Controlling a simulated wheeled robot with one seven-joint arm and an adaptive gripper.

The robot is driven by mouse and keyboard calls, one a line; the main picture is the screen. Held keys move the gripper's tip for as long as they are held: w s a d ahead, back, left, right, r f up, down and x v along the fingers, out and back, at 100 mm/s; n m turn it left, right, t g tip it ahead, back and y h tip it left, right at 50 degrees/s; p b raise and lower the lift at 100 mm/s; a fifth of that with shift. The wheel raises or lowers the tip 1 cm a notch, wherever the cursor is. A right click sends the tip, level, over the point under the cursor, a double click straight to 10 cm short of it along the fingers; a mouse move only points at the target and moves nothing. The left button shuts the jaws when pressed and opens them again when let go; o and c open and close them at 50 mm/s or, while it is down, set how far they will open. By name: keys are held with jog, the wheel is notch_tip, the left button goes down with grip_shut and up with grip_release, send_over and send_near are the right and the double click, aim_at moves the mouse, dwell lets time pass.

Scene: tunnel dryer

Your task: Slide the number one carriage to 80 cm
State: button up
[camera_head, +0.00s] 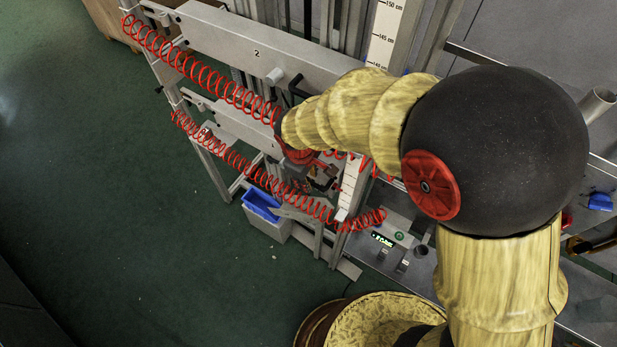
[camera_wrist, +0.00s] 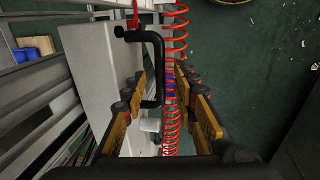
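The upper carriage (camera_head: 255,50) is a pale beam marked "2" with a black handle (camera_head: 291,90). A second pale carriage beam (camera_head: 228,117) sits below it, partly hidden by red coiled hose and my arm; its number cannot be read. In the wrist view, a black bracket-shaped handle (camera_wrist: 159,62) stands on a pale beam (camera_wrist: 100,72). My gripper (camera_wrist: 157,90) is open, its fingers on either side of the handle's lower part, with no clear grip. In the head view my gripper is mostly hidden among hoses below my arm. A height scale (camera_head: 384,38) shows 150 and 145 cm.
Red coiled hoses (camera_head: 235,165) hang across the frame; one (camera_wrist: 171,115) runs between my fingers in the wrist view. A blue-lined bin (camera_head: 262,203) stands below. A control panel (camera_head: 397,240) with a green display is at right. Green floor at left is clear.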

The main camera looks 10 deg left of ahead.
jog(key=c, duration=0.4)
jog(key=c, duration=0.3)
grip_shut()
